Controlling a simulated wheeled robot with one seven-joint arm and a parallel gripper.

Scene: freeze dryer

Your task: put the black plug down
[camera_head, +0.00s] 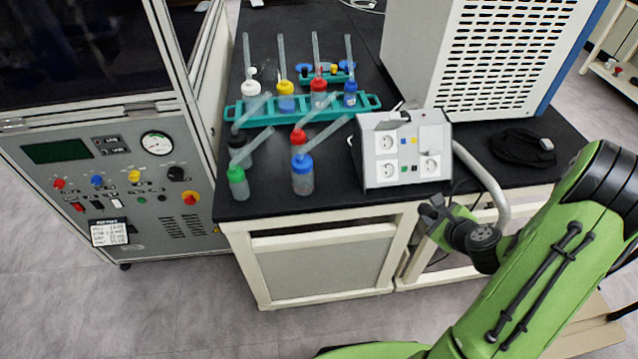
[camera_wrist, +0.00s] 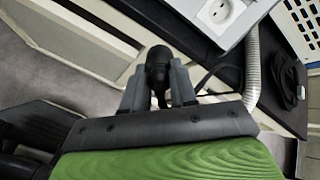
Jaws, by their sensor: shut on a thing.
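My gripper (camera_wrist: 158,88) is shut on the black plug (camera_wrist: 157,62), which sits between the two fingertips in the wrist view. In the head view my gripper (camera_head: 432,214) is in front of the bench's front edge, just below and to the right of the white socket box (camera_head: 405,180). The plug is small and dark there and hard to tell from the fingers. The socket box also shows at the top of the wrist view (camera_wrist: 222,14). A thin dark cable (camera_wrist: 206,76) curves beside the right finger.
The black bench top (camera_head: 340,205) has some free room left of the socket box. Several capped bottles and a green rack (camera_head: 375,101) stand farther left. A coiled black cable (camera_head: 520,148) lies to the right, past a grey hose (camera_head: 490,185). A large white machine (camera_head: 470,60) stands behind.

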